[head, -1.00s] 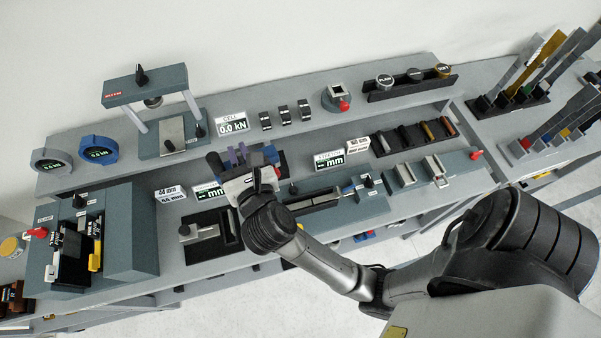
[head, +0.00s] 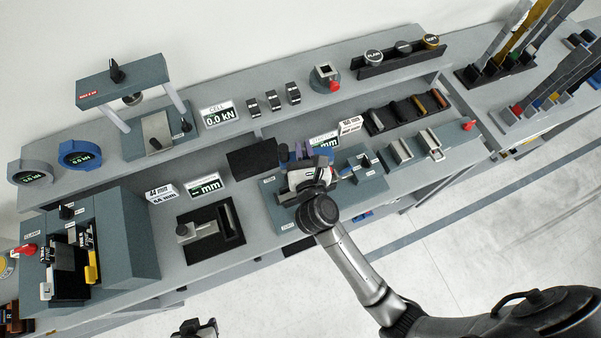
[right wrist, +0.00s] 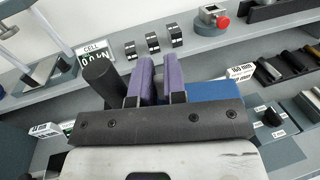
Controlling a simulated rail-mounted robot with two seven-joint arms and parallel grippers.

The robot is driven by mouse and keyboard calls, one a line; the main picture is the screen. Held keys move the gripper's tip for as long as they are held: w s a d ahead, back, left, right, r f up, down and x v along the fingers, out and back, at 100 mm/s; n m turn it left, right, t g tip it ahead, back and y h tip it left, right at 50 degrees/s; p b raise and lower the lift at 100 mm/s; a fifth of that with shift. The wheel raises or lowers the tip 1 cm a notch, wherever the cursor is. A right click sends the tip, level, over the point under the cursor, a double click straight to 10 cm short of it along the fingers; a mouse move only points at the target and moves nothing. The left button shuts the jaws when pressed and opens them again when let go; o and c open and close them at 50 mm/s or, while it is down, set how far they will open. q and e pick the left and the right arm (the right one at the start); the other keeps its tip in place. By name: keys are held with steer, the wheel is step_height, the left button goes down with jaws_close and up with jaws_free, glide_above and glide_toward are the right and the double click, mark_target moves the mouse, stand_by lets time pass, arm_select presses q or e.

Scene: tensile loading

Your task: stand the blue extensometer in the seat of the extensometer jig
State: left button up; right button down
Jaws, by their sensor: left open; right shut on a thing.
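My right gripper (head: 296,158) is over the left-middle part of the teal block that looks like the extensometer jig (head: 374,187). It is shut on the blue extensometer; the blue body (right wrist: 215,92) shows beside the purple fingers (right wrist: 160,82) in the right wrist view. The hand and wrist cover much of the extensometer and the jig's seat, so I cannot tell whether they touch. My left gripper (head: 196,328) is open at the bottom edge of the head view, well away from the jig.
A bare black pad (head: 252,160) lies behind the jig's left end. A black tray with a grey fixture (head: 197,228) is to its left. Display signs (head: 207,185) stand behind. Metal holders (head: 400,149) and a red knob (head: 468,125) are to the right.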

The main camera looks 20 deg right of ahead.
step_height(320, 180, down, 10)
steer(key=a+n+y, duration=0.2)
steer(key=y, duration=0.1)
steer(key=shift+s+t+y+b, duration=0.3)
steer(key=shift+s, duration=0.15)
steer(key=shift+a, duration=0.1)
steer(key=shift+f+b, duration=1.85)
steer(key=shift+f, duration=0.1)
steer(key=shift+f+b, duration=0.45)
steer(key=shift+f, duration=0.05)
